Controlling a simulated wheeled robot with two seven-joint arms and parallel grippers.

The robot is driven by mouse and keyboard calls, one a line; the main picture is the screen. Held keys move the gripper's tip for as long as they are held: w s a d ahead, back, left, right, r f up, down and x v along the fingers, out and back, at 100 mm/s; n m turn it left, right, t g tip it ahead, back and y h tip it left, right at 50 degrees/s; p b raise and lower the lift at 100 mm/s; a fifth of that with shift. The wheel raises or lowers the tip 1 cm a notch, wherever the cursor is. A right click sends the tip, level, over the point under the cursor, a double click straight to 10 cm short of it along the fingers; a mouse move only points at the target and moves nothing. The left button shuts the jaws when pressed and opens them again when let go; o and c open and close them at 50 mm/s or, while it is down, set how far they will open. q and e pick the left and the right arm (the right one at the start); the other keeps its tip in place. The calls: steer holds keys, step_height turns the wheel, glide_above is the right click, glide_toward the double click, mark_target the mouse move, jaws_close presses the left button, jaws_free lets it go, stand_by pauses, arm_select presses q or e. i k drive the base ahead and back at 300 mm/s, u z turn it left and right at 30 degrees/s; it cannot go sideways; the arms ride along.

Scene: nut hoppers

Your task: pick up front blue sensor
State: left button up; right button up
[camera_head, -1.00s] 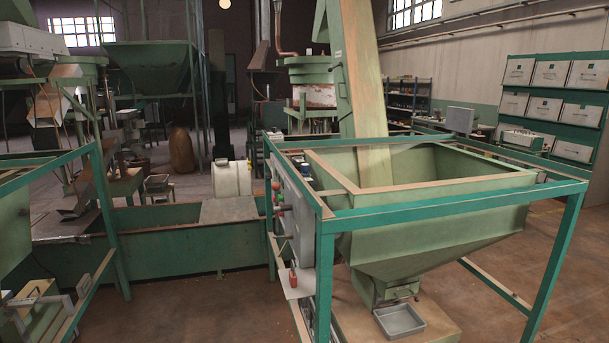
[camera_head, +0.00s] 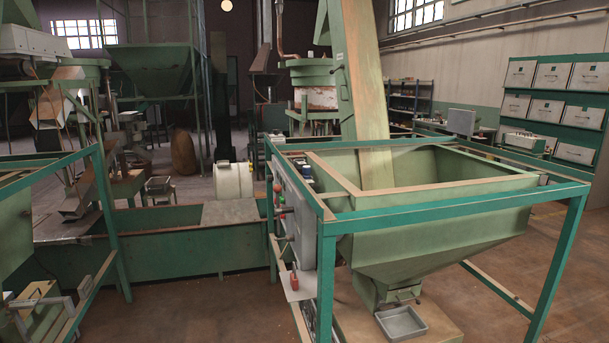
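A small dark blue and white item (camera_head: 306,171) sits near the top of the grey control box (camera_head: 296,215), at the left side of the green hopper (camera_head: 440,220). It is small and partly covered by the frame and box, so I cannot tell whether it is one sensor or two. Neither of my grippers shows in the view.
A teal frame (camera_head: 450,213) surrounds the hopper. A grey metal tray (camera_head: 402,323) lies under its outlet. A red-handled part (camera_head: 294,281) stands on a small ledge below the box. Another teal frame (camera_head: 50,165) stands at left. Brown floor between them is clear.

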mark_target(306, 170)
steer(key=u, duration=1.45)
steer(key=i, duration=2.9)
steer(key=z, duration=1.8)
